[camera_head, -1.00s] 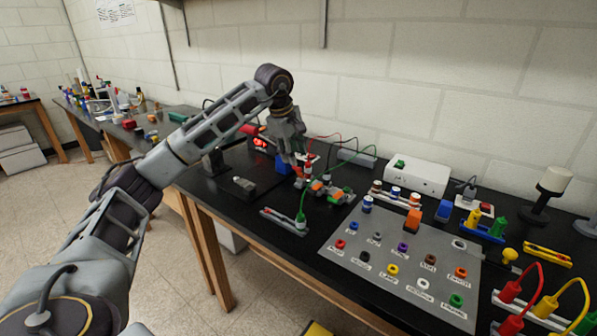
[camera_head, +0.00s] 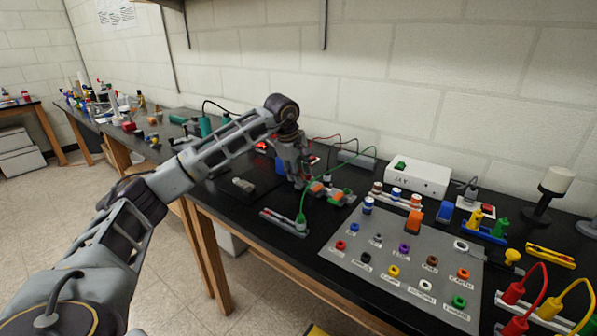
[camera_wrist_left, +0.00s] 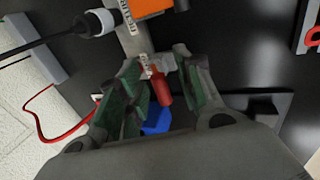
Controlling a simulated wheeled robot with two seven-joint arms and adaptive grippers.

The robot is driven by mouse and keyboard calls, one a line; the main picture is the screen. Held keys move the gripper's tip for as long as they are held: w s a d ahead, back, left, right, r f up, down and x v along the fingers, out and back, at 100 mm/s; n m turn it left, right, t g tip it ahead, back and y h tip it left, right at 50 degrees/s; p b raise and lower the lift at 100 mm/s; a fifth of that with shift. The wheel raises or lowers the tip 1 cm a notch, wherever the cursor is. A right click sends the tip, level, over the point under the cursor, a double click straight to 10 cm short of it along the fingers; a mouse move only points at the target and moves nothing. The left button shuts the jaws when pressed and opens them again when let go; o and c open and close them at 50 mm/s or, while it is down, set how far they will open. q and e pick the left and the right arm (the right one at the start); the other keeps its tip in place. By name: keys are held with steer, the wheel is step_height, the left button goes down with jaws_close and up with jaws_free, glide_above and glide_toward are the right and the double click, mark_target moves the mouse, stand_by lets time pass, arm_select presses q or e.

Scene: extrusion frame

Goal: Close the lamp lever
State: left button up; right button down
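My left gripper (camera_head: 299,183) points down at the connector group on the black bench. In the left wrist view its two fingers (camera_wrist_left: 160,75) are apart, with a red lever-like piece (camera_wrist_left: 161,88) between them. A gap shows beside the red piece, so it is not clearly gripped. A blue block (camera_wrist_left: 157,122) lies below it, and an orange block (camera_wrist_left: 152,7) with a white label is at the top. In the head view an orange piece (camera_head: 317,187) sits just right of the fingers. I cannot read which label says lamp. My right gripper is not in view.
A green cable (camera_head: 304,196) and a grey strip (camera_head: 281,220) lie near the gripper. A grey panel (camera_head: 345,268) with coloured sockets is to the right. A white box (camera_head: 416,178) stands behind it. Bare bench shows left of the grey strip.

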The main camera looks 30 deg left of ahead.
arm_select(q)
jaws_close()
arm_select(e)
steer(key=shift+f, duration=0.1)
arm_select(q)
steer(key=shift+f, duration=0.1)
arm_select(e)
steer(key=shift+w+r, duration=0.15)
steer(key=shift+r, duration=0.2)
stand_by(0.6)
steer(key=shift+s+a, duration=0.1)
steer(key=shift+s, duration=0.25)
